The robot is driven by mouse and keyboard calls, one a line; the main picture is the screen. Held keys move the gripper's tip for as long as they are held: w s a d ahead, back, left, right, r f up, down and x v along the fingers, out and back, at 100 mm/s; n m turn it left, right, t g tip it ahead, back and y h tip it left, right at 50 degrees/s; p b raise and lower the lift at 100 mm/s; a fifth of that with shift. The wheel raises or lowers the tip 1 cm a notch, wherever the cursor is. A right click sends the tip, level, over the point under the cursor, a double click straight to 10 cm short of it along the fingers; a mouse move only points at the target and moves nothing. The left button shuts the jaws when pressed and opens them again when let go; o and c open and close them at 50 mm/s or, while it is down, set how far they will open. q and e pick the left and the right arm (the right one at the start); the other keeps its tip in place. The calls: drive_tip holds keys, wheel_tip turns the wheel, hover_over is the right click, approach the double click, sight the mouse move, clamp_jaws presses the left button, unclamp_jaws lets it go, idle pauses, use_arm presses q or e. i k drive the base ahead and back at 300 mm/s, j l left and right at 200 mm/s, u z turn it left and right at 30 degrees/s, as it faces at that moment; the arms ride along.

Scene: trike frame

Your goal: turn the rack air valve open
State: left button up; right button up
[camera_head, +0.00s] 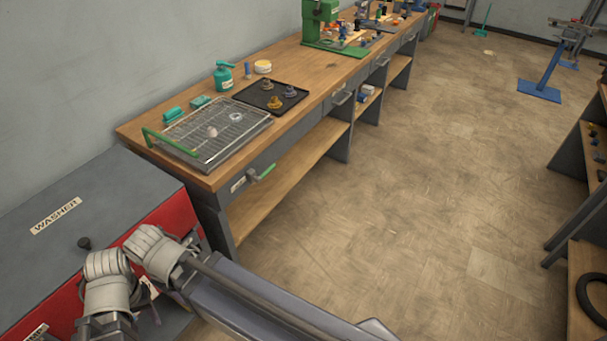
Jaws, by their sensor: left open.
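What looks like the rack air valve is a green lever (264,172) on a small fitting at the wooden bench's front edge, below the wire rack (216,130). The lever points right and slightly up, away from the bench corner. A small white label is to the left of it. My left gripper (121,249) is at the lower left, with its two thick grey fingers apart and nothing seen between them. It is in front of the red and grey washer (92,215), well left of and nearer than the lever, not touching it. My right gripper is not in view.
The wooden bench (330,72) runs away to the back, with a shelf beneath. On it are a black tray (270,108) of small parts, a teal can (223,76) and a green press (318,24).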

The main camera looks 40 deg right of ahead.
sight(258, 180)
drive_tip(key=z, duration=1.15)
drive_tip(key=i+l, duration=0.15)
drive_tip(key=l, duration=0.15)
drive_tip(key=i+l, duration=0.15)
drive_tip(key=l, duration=0.2)
drive_tip(key=i+l+z, duration=0.1)
drive_tip(key=i+l, duration=0.1)
drive_tip(key=l, duration=0.15)
